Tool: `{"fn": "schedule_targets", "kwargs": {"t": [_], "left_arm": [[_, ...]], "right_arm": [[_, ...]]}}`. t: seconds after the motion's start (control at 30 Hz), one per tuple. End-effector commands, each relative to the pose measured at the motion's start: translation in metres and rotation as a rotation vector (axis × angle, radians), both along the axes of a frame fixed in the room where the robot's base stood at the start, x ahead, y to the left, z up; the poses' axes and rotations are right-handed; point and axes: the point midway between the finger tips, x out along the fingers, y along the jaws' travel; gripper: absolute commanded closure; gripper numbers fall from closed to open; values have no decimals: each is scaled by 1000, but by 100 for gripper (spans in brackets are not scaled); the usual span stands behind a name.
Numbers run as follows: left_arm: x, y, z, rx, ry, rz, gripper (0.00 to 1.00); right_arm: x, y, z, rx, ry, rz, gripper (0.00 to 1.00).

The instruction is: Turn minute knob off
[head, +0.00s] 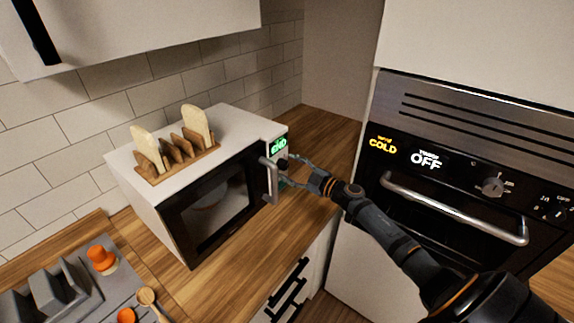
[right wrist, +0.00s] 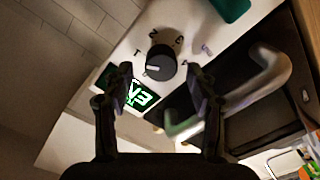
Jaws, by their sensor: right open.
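The white microwave (head: 235,125) stands on the wooden counter, its door closed, with a lit green display (head: 278,147) at its right. In the right wrist view the display (right wrist: 138,97) sits beside a round black knob (right wrist: 160,63) with a pale pointer mark and markings around it. The knob is hard to make out in the head view. My right gripper (head: 289,170) is at the microwave's control panel, just right of the door handle (head: 269,180). In the wrist view its fingers (right wrist: 159,84) are spread and empty, with the knob ahead between the tips; contact cannot be told.
The microwave handle (right wrist: 262,75) juts out close to the right finger in the wrist view. A wooden rack with bread (head: 178,160) stands on the microwave. An oven (head: 465,180) with a long bar handle is at right. Bare counter (head: 330,130) lies behind my gripper.

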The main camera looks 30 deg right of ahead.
Motion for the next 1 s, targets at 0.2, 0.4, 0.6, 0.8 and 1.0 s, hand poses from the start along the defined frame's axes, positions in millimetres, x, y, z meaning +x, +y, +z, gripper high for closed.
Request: {"fn": "schedule_targets", "kwargs": {"t": [0.2, 0.4, 0.6, 0.8, 1.0], "left_arm": [[-1, 2, 6, 3, 2, -1, 60], [-3, 3, 5, 4, 5, -1, 60], [-5, 3, 5, 4, 9, -1, 60], [-5, 3, 5, 4, 9, -1, 60], [-5, 3, 5, 3, 9, -1, 60]], "right_arm": [[15, 7, 1, 1, 0, 1, 42], [15, 7, 0, -1, 1, 2, 42], [15, 7, 0, -1, 1, 2, 65], [15, 7, 0, -1, 1, 2, 93], [15, 7, -1, -8, -2, 1, 97]]}}
